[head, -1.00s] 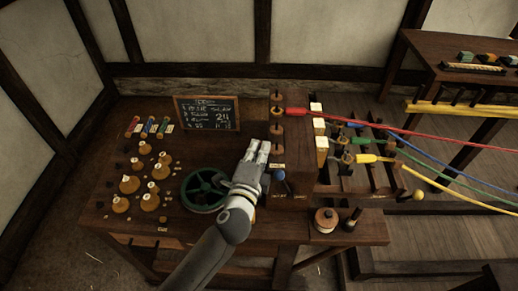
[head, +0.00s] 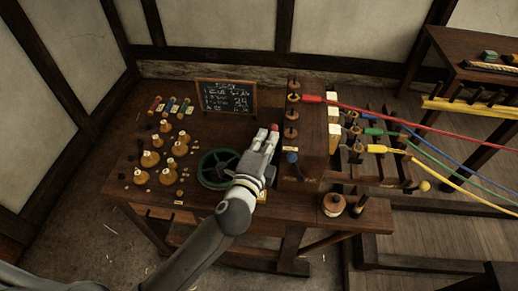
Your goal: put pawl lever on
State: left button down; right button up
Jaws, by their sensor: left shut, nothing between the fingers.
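My left gripper (head: 271,139) is shut and empty, over the bench between the green handwheel (head: 204,174) and the dark wooden block (head: 312,140). A small red knob (head: 274,127) shows right at its fingertips; I cannot tell if they touch. A lever with a blue knob (head: 292,157) is on the block's near left side, just right of the gripper. I cannot tell which of these knobs belongs to the pawl lever. The gripper and forearm hide the wheel's right edge and some of the bench. My right gripper is not in view.
A chalkboard (head: 227,97) stands at the back of the bench. Several yellow spools (head: 141,177) sit at the left. Red, blue, green and yellow ropes (head: 400,113) run right from the block. A round wooden pot (head: 333,204) stands at the front right.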

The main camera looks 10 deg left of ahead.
pick_arm(q)
jog(key=s+r, duration=0.3)
jog(key=s, duration=0.3)
jog(key=shift+a+r+b, duration=0.15)
jog(key=shift+a+b, duration=0.25)
jog(key=shift+b, duration=0.05)
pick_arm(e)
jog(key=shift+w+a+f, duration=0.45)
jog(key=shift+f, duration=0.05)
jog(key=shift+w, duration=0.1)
